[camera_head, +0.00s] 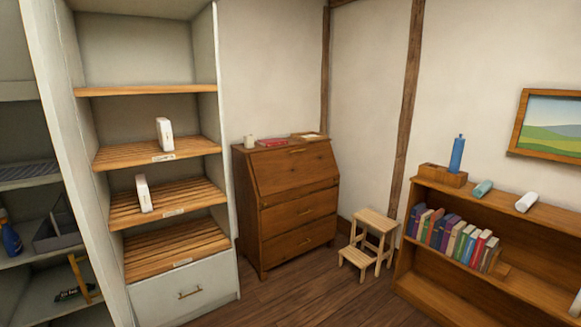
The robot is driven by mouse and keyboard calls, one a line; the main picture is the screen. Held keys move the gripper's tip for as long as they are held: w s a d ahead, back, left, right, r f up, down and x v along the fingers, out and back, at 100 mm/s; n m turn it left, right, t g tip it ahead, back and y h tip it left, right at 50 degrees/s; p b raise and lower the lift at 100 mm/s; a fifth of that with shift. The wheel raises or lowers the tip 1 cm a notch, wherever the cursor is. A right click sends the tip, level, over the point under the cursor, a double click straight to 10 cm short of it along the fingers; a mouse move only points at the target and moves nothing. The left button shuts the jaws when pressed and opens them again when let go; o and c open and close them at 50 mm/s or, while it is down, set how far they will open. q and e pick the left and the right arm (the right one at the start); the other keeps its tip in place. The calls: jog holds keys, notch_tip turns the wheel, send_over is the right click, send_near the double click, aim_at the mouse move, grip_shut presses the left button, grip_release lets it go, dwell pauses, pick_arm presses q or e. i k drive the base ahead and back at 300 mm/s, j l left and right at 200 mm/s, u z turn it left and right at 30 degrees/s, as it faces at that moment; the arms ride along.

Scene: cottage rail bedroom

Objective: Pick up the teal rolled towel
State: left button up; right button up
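The teal rolled towel (483,188) lies on the top of the low wooden bookcase at the right. It sits between a wooden box and a white roll (526,202), apart from the white roll. It appears to lie on its side, clear of anything on top of it. Neither of my grippers shows in the head view, so nothing is seen near the towel.
A wooden box (442,176) with a blue bottle (457,154) stands left of the towel. A step stool (368,242) stands left of the bookcase (555,236). A bureau (290,200) and tall shelves are further left. Floor in front is clear.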

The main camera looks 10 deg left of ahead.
aim_at(485, 185)
jog(key=i+l+z, duration=0.1)
jog(key=z, duration=0.35)
jog(key=i+l+z, duration=0.1)
jog(key=z, duration=0.3)
jog(key=i, duration=0.05)
